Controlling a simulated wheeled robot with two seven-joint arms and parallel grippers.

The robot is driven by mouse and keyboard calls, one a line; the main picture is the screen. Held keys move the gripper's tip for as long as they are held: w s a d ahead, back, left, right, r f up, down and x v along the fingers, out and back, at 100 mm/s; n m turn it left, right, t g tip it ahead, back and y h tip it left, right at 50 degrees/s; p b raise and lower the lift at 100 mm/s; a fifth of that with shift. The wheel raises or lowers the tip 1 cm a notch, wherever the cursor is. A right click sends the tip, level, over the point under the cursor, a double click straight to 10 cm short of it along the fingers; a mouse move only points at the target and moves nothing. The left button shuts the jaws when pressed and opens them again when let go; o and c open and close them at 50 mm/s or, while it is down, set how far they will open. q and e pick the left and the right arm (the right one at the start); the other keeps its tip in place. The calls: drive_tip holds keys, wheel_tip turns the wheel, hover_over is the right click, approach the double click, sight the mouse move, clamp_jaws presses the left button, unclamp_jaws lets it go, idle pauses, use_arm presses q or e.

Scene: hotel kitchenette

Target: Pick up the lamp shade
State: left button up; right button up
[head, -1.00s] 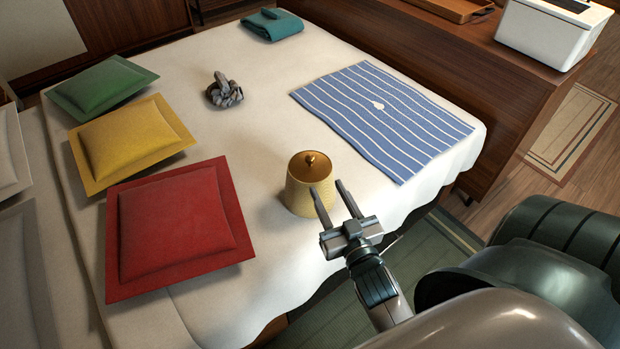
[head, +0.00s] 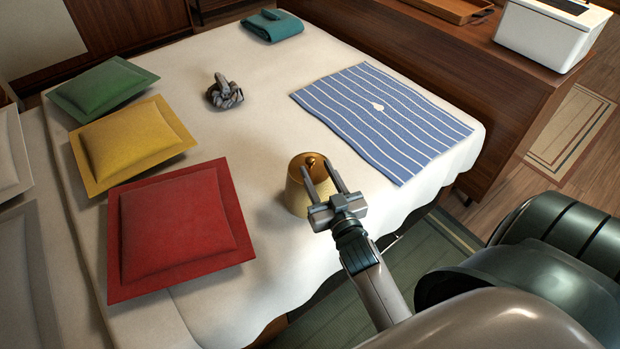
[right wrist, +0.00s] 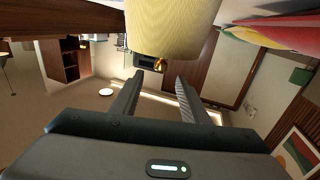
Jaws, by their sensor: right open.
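The lamp shade (head: 296,194) is a yellow-gold ribbed drum with a brass inside and a small brass knob at its top. It stands upright on the white bed, near the front edge. My right gripper (head: 319,170) is open, and its two fingers reach over the front right side of the shade in the head view. In the right wrist view the shade (right wrist: 172,28) is at the top, beyond the spread fingertips (right wrist: 160,80), with nothing between the fingers. I cannot tell whether a finger touches it. My left gripper is not in view.
Red (head: 178,228), yellow (head: 132,142) and green (head: 101,88) cushions lie along the left. A grey knotted object (head: 224,94), a striped blue cloth (head: 381,118) and a folded teal cloth (head: 273,25) lie on the bed.

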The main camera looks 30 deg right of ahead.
sight(311, 161)
drive_tip(key=x, duration=0.4)
drive_tip(key=shift+w+d, duration=0.1)
drive_tip(key=shift+w, duration=0.4)
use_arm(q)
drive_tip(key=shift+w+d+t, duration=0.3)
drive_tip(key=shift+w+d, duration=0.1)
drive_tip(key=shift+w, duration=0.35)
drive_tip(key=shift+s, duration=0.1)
